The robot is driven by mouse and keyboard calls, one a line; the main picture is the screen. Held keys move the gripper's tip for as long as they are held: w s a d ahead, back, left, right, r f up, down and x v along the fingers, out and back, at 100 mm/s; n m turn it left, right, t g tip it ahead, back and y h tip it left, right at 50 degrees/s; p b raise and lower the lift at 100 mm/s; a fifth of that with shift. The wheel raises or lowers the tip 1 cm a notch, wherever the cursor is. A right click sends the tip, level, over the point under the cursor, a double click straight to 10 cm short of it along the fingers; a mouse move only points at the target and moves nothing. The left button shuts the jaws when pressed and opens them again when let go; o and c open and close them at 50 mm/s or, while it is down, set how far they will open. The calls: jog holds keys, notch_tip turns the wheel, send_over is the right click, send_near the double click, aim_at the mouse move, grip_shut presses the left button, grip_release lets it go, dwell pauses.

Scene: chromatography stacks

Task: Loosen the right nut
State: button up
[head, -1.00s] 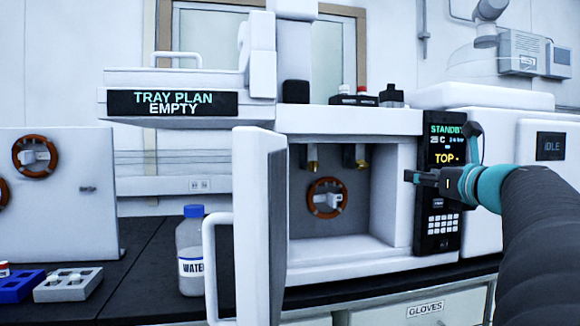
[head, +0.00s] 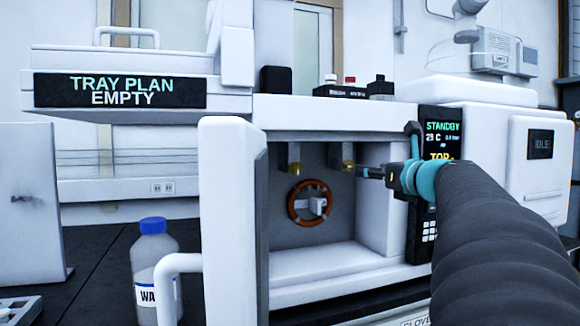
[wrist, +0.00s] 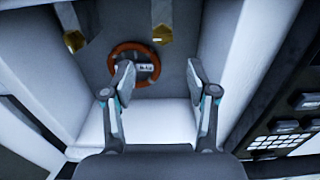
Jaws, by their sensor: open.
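The right nut (head: 347,166) is a small brass fitting at the top of the open oven chamber. It also shows in the wrist view (wrist: 162,34), beyond my fingertips and roughly in line with the gap between them. The left nut (head: 294,168) is a similar brass fitting, at upper left in the wrist view (wrist: 73,40). My gripper (head: 364,172) reaches into the chamber from the right, its tips close by the right nut in the head view. In the wrist view my gripper (wrist: 160,74) is open with nothing between its fingers.
An orange-brown ring (head: 310,203) is on the chamber's back wall. The open white door (head: 228,215) stands at the left of the opening, and the control panel (head: 440,175) at its right. A water bottle (head: 154,262) stands left of the door. The chamber floor is clear.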

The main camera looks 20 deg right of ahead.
aim_at(352, 167)
jog(key=w, duration=0.6)
jog(key=w+d+p, duration=0.1)
jog(key=w, duration=0.2)
jog(key=shift+w, duration=0.35)
jog(key=shift+a, duration=0.1)
jog(key=c, duration=1.1)
